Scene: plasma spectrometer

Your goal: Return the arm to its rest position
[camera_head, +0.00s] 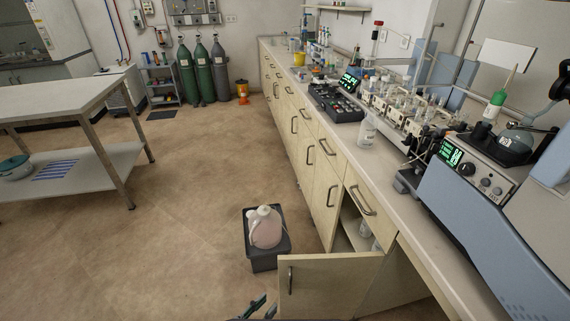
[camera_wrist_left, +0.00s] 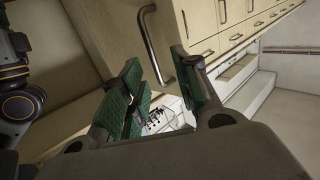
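My left gripper (camera_head: 262,306) shows at the bottom edge of the head view, low in front of the open cabinet door (camera_head: 335,283). Only its finger parts show there; the rest of the arm is out of frame. In the left wrist view the gripper (camera_wrist_left: 157,58) has its green-padded fingers apart, with nothing held between them. A metal bar handle (camera_wrist_left: 154,45) on a beige panel appears beyond the fingers; I cannot tell the exact distance. My right gripper is not in view.
The open door swings out from the bench (camera_head: 385,195) into the floor space. A grey bin (camera_head: 262,262) holding a pinkish jug (camera_head: 266,228) stands on the floor beyond the door. A white table (camera_head: 60,95) stands at left; the floor between is clear.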

